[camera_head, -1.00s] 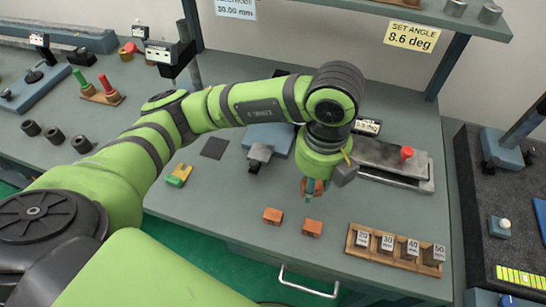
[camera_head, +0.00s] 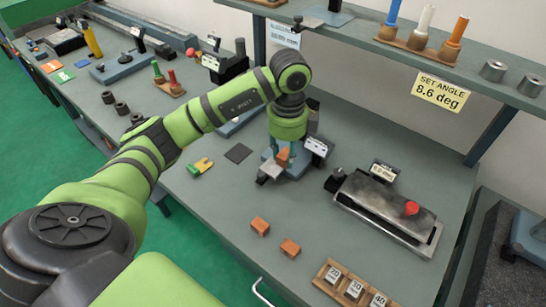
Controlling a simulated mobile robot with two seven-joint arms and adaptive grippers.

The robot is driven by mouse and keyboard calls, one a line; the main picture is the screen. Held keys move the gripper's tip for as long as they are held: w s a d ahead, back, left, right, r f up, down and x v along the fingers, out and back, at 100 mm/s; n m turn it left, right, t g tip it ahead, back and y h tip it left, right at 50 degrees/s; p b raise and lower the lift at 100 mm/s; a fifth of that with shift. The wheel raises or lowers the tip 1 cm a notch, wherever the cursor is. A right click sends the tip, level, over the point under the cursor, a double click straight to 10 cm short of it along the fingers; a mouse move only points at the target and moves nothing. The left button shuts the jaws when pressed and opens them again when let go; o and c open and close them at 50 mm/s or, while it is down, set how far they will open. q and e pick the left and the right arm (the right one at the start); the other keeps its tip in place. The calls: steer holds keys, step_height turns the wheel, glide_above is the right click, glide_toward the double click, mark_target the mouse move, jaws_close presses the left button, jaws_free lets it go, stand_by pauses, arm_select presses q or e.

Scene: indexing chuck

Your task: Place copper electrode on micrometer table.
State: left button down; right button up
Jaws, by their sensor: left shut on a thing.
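My left gripper (camera_head: 281,149) is shut on an orange-brown copper electrode (camera_head: 284,157), pointing down. It is at a small device with a blue base (camera_head: 297,170) and a grey block (camera_head: 270,170), which I take to be the micrometer table. The fingers partly hide the electrode and the device. I cannot tell whether the electrode touches the table. Two similar copper blocks lie on the bench in front, one on the left (camera_head: 260,225) and one on the right (camera_head: 290,248). My right gripper is not in view.
A small display (camera_head: 315,147) stands beside the device. A grey fixture with a red knob (camera_head: 411,208) lies to the right. A wooden rack of numbered blocks (camera_head: 352,288) is at the front. A yellow-green piece (camera_head: 200,167) and dark square (camera_head: 238,153) lie left. An upper shelf (camera_head: 450,65) overhangs the back.

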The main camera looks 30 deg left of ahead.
arm_select(q)
steer(key=p, duration=0.1)
glide_above(274, 166)
steer(key=shift+s+d+f, duration=0.1)
steer(key=shift+f, duration=0.55)
steer(key=shift+s+d+f, duration=0.1)
steer(key=shift+f, duration=0.5)
steer(key=shift+w+a+f, duration=0.15)
steer(key=shift+a+f, duration=0.05)
steer(key=shift+f+p, duration=0.25)
steer(key=shift+p, duration=0.1)
step_height(274, 166, down, 3)
steer(key=shift+a+f+p, duration=0.1)
steer(key=shift+p, duration=0.65)
steer(key=shift+f, duration=0.25)
